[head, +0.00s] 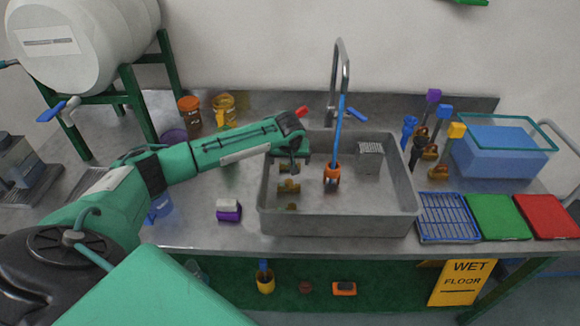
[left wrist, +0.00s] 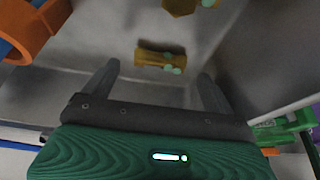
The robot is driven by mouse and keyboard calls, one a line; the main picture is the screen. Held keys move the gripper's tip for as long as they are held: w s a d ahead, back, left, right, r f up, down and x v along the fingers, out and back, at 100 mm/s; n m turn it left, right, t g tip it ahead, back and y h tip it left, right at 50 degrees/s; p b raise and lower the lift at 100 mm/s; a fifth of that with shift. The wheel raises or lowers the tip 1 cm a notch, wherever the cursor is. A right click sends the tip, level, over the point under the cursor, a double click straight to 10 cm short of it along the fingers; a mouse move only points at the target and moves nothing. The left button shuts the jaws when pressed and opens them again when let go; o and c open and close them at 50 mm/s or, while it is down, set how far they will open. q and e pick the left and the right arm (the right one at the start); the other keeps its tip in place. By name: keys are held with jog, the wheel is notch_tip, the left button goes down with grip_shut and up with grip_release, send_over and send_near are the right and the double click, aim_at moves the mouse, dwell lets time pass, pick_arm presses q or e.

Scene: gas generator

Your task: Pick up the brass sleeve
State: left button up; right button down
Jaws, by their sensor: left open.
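Several small brass pieces lie in the grey sink (head: 340,222), one at its left side (head: 289,186) and one nearer the front (head: 291,207). I cannot tell which is the brass sleeve. In the left wrist view a brass piece (left wrist: 157,57) with greenish spots lies on the sink floor, ahead of and between the fingertips. Another brass piece (left wrist: 183,5) is cut off at the top edge. My left gripper (head: 293,165) reaches down into the left side of the sink. Its fingers (left wrist: 158,74) are apart with nothing held. My right gripper is not in view.
An orange-headed blue brush (head: 332,175) stands in the sink beside the gripper. The tap (head: 341,80) rises behind. A purple-and-white sponge (head: 228,210) lies left of the sink.

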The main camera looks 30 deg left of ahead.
aim_at(290, 164)
pick_arm(q)
jog(key=x, duration=0.2)
jog(key=shift+w+f, duration=0.1)
jog(key=shift+f, duration=0.2)
jog(key=shift+w+a+f, duration=0.1)
jog(key=shift+w+f, duration=0.05)
jog(key=shift+f, duration=0.25)
jog(key=c, duration=1.1)
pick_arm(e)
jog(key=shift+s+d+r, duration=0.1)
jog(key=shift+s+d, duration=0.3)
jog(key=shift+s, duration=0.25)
